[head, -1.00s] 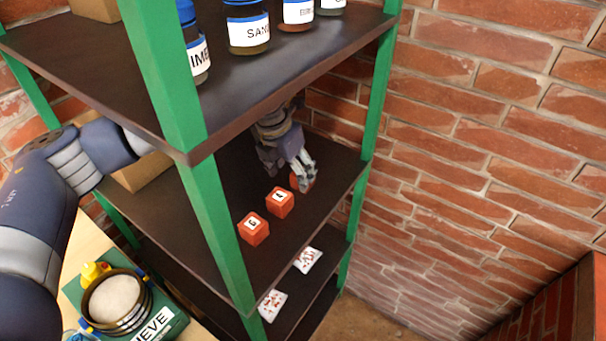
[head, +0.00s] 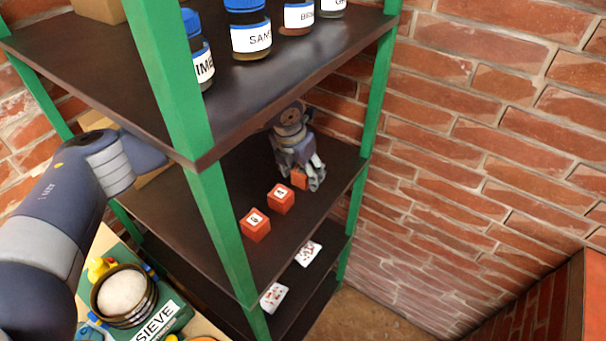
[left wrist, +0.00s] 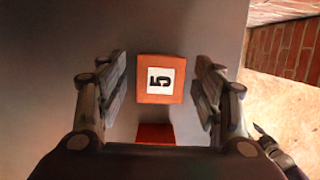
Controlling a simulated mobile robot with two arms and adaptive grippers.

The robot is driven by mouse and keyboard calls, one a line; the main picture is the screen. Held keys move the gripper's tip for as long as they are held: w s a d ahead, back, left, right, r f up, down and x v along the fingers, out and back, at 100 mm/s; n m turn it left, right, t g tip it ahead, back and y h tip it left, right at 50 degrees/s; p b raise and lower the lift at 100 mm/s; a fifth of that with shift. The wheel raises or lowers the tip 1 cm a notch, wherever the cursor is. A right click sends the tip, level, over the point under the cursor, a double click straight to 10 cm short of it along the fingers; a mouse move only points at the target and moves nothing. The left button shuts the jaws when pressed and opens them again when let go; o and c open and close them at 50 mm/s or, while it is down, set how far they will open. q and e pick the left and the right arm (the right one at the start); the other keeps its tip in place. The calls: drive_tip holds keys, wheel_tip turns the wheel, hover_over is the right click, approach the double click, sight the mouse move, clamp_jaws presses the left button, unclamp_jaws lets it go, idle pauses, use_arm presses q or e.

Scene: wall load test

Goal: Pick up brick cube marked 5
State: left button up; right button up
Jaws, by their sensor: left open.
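The brick cube marked 5 (left wrist: 160,92) shows its white label in the left wrist view, between the two fingers and a little beyond their tips. My left gripper (left wrist: 161,88) is open, with a finger on each side of the cube and visible gaps. In the head view my left gripper (head: 313,182) is over the cube (head: 299,179) on the middle shelf (head: 225,205), and partly hides it. Two more orange cubes, one nearer the front (head: 255,226) and one behind it (head: 281,199), stand in line; their marks are hard to read.
Green posts (head: 222,235) and the upper shelf (head: 270,90), with labelled jars (head: 249,35), frame the space around my arm. A brick wall (head: 480,150) stands to the right. A lower shelf holds white cards (head: 274,297). A sieve (head: 124,292) stands at lower left.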

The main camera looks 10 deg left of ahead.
use_arm(q)
drive_tip(key=c, duration=1.2)
drive_tip(key=shift+c, duration=0.2)
drive_tip(key=shift+r, duration=0.15)
